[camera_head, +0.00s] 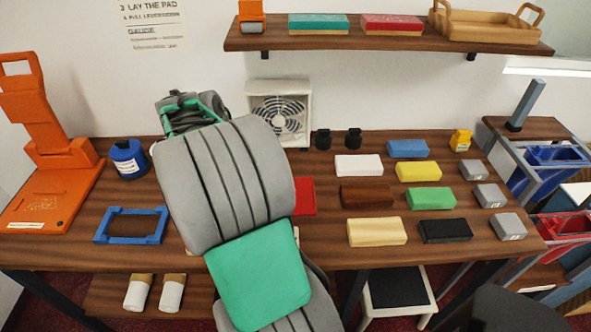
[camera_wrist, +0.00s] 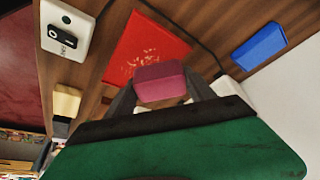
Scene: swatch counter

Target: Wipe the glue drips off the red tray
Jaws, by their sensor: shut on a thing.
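The red tray (camera_wrist: 146,40) lies on the wooden counter in the wrist view, with pale glue drips (camera_wrist: 147,60) on its surface. In the head view only its right part (camera_head: 305,197) shows beside my arm. My gripper (camera_wrist: 160,85) is shut on a dull pink block (camera_wrist: 161,82), which has a finger on each side. The block appears in front of the tray's near edge and covers part of it. I cannot tell whether it touches the tray. My arm hides the gripper and the block in the head view.
Several coloured blocks, such as a brown one (camera_head: 367,195), stand right of the tray. A fan (camera_head: 280,108) stands behind. A shelf (camera_head: 385,40) hangs above.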

